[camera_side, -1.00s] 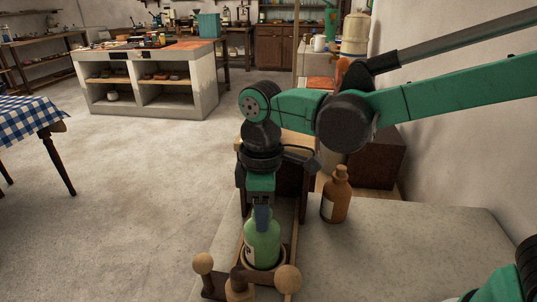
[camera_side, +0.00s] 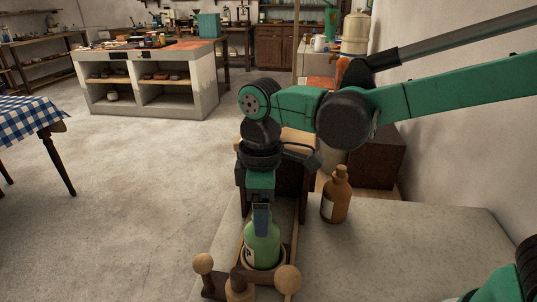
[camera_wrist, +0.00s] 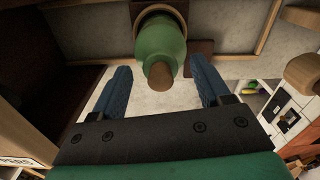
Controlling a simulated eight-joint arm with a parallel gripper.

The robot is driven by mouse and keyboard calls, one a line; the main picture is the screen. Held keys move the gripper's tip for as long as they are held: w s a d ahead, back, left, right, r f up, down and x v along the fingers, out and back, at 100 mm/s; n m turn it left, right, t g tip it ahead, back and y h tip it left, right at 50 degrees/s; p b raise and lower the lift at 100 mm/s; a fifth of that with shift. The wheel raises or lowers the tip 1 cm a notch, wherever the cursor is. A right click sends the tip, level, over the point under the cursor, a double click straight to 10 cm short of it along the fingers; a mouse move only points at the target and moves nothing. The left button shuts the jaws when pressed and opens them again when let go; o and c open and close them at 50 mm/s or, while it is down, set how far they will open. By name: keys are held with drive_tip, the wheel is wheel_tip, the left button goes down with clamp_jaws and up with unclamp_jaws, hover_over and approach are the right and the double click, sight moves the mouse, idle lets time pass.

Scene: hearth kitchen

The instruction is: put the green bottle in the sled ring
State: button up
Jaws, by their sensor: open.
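The green bottle (camera_side: 262,252) stands upright, its base within the sled ring (camera_side: 282,262), whose rim shows around it at the front of the wooden frame. In the wrist view the bottle (camera_wrist: 158,38) points its brown cork toward me, with part of the ring (camera_wrist: 184,14) behind it. My gripper (camera_side: 262,222) points down at the bottle's top. In the wrist view the blue fingers of my gripper (camera_wrist: 160,88) are spread wide, one on each side of the cork, with clear gaps. Nothing is held. The bottle's base is mostly hidden by the ring.
A brown bottle (camera_side: 336,197) with a pale label stands on the stone counter (camera_side: 400,245) right of the frame. Wooden knobs (camera_side: 288,279) rise at the frame's front. A dark box (camera_side: 376,160) lies behind. The counter's right part is clear.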

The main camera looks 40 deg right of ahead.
wheel_tip(320, 180, up, 11)
drive_tip(key=s+d+f+m+t, duration=0.2)
drive_tip(key=d+f+m+t, duration=0.1)
drive_tip(key=d+f+m, duration=0.1)
drive_tip(key=s+d+f+m+t, duration=0.2)
drive_tip(key=d+f+m+t, duration=0.2)
drive_tip(key=d, duration=0.5)
drive_tip(key=f+m, duration=0.1)
drive_tip(key=m, duration=0.1)
drive_tip(key=shift+s+d+m, duration=0.25)
drive_tip(key=shift+s+m, duration=0.05)
drive_tip(key=shift+s, duration=0.05)
